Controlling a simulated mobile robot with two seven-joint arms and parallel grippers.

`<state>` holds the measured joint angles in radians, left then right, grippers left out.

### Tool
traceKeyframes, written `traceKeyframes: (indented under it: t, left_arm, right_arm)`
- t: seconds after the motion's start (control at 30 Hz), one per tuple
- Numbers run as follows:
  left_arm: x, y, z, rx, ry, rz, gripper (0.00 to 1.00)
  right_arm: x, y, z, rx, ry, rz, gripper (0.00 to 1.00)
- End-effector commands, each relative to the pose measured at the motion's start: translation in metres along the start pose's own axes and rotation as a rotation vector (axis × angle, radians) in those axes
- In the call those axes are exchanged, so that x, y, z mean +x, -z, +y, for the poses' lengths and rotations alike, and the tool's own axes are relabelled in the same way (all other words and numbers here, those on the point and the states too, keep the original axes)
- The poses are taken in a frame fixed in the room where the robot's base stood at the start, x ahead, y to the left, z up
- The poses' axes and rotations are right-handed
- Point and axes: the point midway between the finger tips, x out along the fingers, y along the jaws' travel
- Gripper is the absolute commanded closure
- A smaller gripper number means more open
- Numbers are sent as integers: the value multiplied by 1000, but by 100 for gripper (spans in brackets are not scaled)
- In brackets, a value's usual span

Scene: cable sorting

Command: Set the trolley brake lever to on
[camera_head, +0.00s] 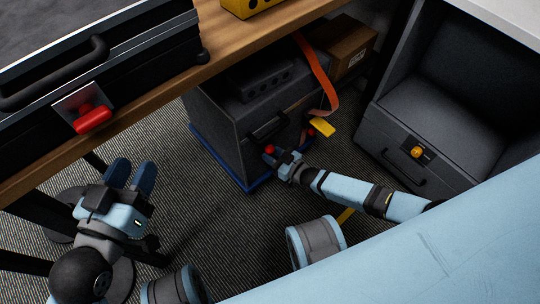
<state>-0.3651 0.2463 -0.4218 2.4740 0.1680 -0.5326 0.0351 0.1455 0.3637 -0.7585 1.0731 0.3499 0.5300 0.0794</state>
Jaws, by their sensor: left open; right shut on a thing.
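A dark grey box-like trolley (222,135) with a blue base edge (222,165) stands on the carpet under the wooden table. A small red knob (269,149), seemingly the brake lever's end, shows low on its front. My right gripper (271,156) reaches in from the right and is shut at this knob; its fingers hide the lever's shaft and any on/off marking. A second red piece (311,132) is near a yellow tag (321,127) to the right. My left gripper (131,174) is open and empty, away from the trolley at lower left, fingers pointing up.
A grey cabinet (385,135) with an orange knob stands right. Carpet between my arms is mostly free.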

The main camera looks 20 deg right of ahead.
Motion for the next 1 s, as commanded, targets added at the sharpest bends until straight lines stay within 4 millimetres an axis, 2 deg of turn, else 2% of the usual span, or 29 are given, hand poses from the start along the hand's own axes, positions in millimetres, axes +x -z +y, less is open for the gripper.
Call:
traceKeyframes:
  t: [0.03, 0.47, 0.5, 0.6, 0.87, 1.0]
  left_arm:
    - [0, 1, 0, 6, -1, 2, 57]
    - [0, -5, -1, 8, 0, -10, 57]
    - [0, -6, -1, 6, 0, -11, 57]
    - [1, -6, -1, 2, 2, -12, 57]
    - [1, -5, 0, -6, 4, -8, 57]
    - [0, 0, 1, -15, 1, -9, 57]
  right_arm:
    - [2, 6, 0, 5, 2, 15, 100]
    - [2, 7, 2, 14, 1, 17, 100]
    - [2, 7, 2, 13, 1, 18, 64]
    - [2, 6, 2, 13, 1, 16, 42]
    - [0, 3, 2, 13, 1, 8, 42]
    - [-9, 3, 2, 13, 0, 6, 42]
